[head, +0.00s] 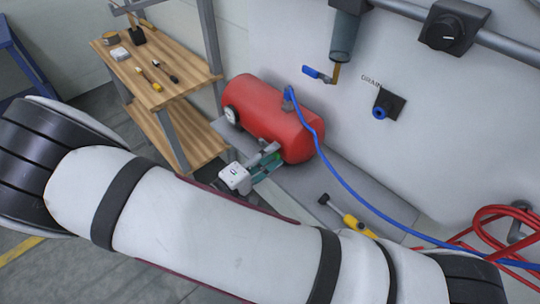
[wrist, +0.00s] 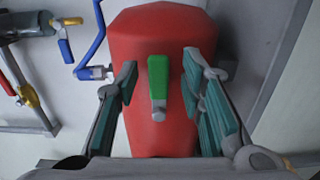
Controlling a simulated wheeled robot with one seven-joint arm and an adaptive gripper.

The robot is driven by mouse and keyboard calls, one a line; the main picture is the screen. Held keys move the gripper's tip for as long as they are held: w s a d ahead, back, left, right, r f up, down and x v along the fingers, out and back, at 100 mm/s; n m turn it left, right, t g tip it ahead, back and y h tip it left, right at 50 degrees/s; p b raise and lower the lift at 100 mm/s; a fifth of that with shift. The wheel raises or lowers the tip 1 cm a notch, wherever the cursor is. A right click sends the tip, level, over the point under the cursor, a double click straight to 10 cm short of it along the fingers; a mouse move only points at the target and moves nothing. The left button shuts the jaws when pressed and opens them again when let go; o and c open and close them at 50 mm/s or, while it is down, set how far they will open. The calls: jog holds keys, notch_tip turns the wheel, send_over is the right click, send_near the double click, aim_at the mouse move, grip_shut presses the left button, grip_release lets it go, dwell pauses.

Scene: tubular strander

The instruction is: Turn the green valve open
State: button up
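The green valve handle (wrist: 158,78) stands in the middle of the wrist view, on a short grey stem in front of the red tank (wrist: 140,35). My gripper (wrist: 160,90) is open, with one teal-padded finger on each side of the handle and a gap on both sides. In the head view my gripper (head: 262,162) is at the lower front end of the red tank (head: 262,108). The green handle is hard to tell apart from the teal finger pads there.
A blue hose (head: 322,150) runs from the tank's top down to the right. A yellow-handled tool (head: 355,226) lies on the grey shelf (head: 325,180). A wooden bench (head: 165,80) with small tools stands at the left.

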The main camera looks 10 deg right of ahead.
jog(key=v, duration=1.2)
jog(key=s+d+r+m+g+y, duration=0.1)
jog(key=d+r+m+g+y, duration=0.5)
jog(key=d+r+g, duration=0.65)
jog(key=s+d+r+t+y, duration=0.3)
jog(key=s+d+r+y, duration=0.1)
jog(key=r, duration=0.3)
jog(key=s+d+r+m+t+y, duration=0.1)
jog(key=s+d+r+t+y, duration=0.3)
jog(key=s+d+r, duration=0.1)
jog(key=shift+s+d+r+y, duration=0.35)
jog(key=shift+d+r, duration=0.3)
jog(key=shift+r, duration=0.75)
